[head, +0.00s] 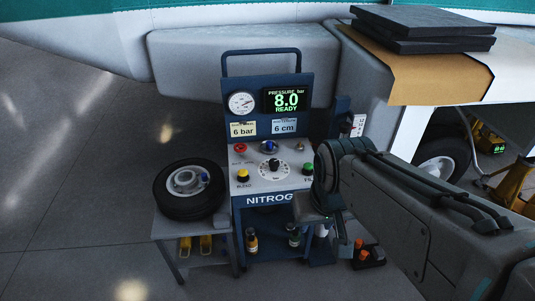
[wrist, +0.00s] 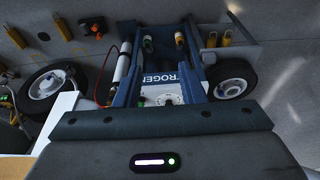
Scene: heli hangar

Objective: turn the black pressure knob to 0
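The black pressure knob (head: 273,163) sits on a round white dial (head: 274,175) in the middle of the sloped panel of the blue nitrogen cart (head: 267,60). The cart's display (head: 286,100) reads "PRESSURE bar 8.0 READY". The knob's exact pointing is too small to read. My gripper (head: 312,207) is at the right front of the panel, apart from the knob; its fingers cannot be made out. In the wrist view the cart appears upside down, with part of the white dial (wrist: 168,99) above the gripper housing (wrist: 155,140), which hides the rest.
Around the knob are a yellow button (head: 243,175), a green button (head: 309,169), a red knob (head: 240,148) and a blue knob (head: 269,146). A round gauge (head: 242,103) is above. A wheel (head: 190,189) lies on a side table at left. Grey bodywork overhangs behind.

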